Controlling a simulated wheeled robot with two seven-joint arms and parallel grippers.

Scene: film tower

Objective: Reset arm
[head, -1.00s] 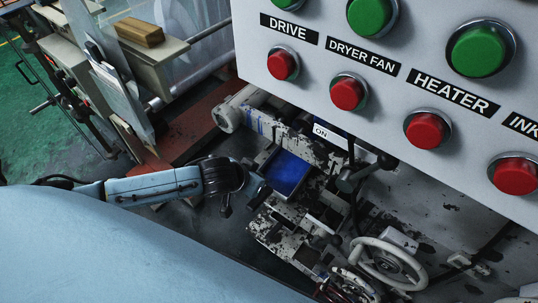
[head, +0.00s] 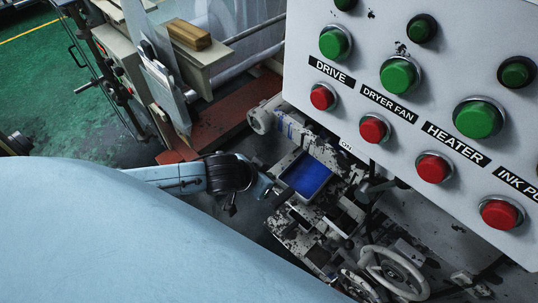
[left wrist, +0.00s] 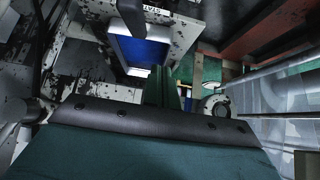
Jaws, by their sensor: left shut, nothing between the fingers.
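My left arm reaches in from the left in the head view, light blue with a black wrist. My left gripper (head: 268,188) is at its end, just left of a blue tray (head: 307,176) on the worn white machine. The gripper is small in that view and partly hidden by the wrist. In the left wrist view, the dark green fingers (left wrist: 160,84) are together with nothing held, near the blue tray (left wrist: 145,53). My right gripper is in neither view.
A grey control panel (head: 408,120) with green and red buttons overhangs the machine at the right. A white handwheel (head: 394,271) is below it. A wooden block (head: 189,35) lies on a ledge behind the arm. Green floor (head: 60,110) is open at the left.

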